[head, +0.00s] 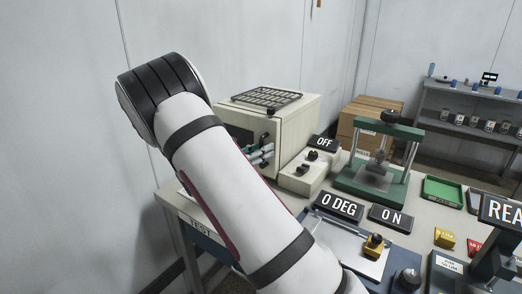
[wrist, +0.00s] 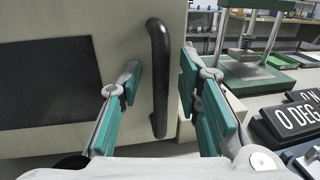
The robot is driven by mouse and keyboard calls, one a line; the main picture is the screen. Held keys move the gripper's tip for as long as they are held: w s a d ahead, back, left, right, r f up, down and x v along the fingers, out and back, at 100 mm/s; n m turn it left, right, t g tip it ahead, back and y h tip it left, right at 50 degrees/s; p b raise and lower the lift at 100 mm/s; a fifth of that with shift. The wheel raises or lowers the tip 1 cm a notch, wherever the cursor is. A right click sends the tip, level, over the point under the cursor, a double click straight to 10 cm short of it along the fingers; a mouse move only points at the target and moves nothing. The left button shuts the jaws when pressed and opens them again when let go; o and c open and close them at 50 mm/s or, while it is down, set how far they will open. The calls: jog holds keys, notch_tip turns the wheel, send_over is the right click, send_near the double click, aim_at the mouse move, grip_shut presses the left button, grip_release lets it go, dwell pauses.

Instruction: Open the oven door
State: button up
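The oven (head: 297,117) is a beige box on the bench with a dark rack on top, partly hidden behind my arm in the head view. In the wrist view its door (wrist: 130,33) fills the left and centre, with a dark window (wrist: 45,80) and an upright black bar handle (wrist: 159,80). The door appears shut. My gripper (wrist: 160,85) has teal-padded fingers spread apart, one on each side of the handle, with gaps visible on both sides. The fingers also show in the head view (head: 262,153), in front of the oven.
A control box (head: 305,176) with an OFF sign stands right of the oven. A green press (head: 372,160) stands beyond it. Signs, a green tray (head: 442,190) and small blocks crowd the bench to the right. Cardboard boxes (head: 366,122) and a shelf are behind.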

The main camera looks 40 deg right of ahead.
grip_shut()
jog(key=shift+a, duration=0.15)
